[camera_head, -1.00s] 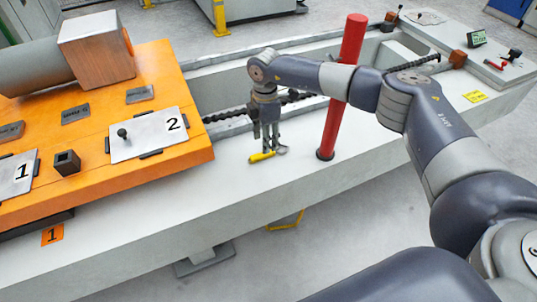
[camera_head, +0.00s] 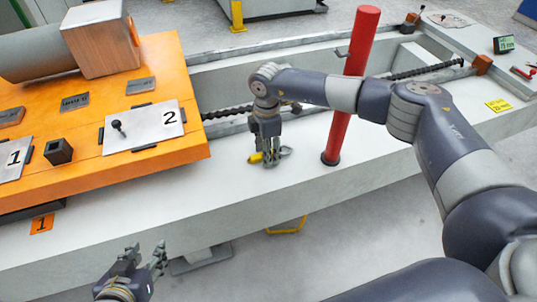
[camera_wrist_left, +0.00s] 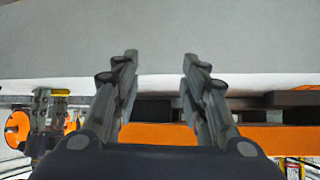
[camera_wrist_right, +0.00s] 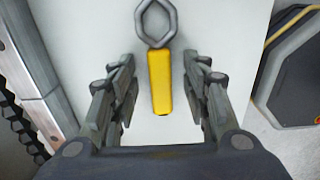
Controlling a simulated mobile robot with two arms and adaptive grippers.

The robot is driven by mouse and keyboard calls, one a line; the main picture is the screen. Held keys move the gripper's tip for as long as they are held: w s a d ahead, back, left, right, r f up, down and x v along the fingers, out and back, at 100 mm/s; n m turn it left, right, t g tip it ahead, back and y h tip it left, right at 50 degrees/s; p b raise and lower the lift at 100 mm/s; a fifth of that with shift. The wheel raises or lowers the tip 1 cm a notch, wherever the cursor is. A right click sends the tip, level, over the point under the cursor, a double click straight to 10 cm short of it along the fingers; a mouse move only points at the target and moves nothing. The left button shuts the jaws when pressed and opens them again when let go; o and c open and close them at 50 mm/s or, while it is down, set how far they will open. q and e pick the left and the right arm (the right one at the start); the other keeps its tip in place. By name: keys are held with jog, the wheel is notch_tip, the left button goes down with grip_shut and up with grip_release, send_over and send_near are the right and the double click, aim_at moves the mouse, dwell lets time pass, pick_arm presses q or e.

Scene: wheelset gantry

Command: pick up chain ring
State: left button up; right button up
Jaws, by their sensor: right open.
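The chain ring, a yellow handle with a grey metal loop, lies on the pale bench top in the head view (camera_head: 256,158), partly hidden by my right gripper (camera_head: 268,162). My right gripper is open, pointing down at it. In the right wrist view the chain ring (camera_wrist_right: 160,80) shows between the two open fingers (camera_wrist_right: 157,90), its loop beyond the tips. Neither finger visibly touches it; the height gap cannot be told. My left gripper (camera_head: 146,252) is open and empty, low in front of the bench; its spread fingers show in the left wrist view (camera_wrist_left: 158,65).
A red post (camera_head: 350,85) stands on the bench just right of my right gripper. An orange platform (camera_head: 165,75) with numbered plates is to the left. A chain (camera_head: 228,113) runs along the trough behind. The bench front strip is mostly clear.

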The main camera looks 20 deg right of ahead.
grip_shut()
jog(key=shift+r, duration=0.15)
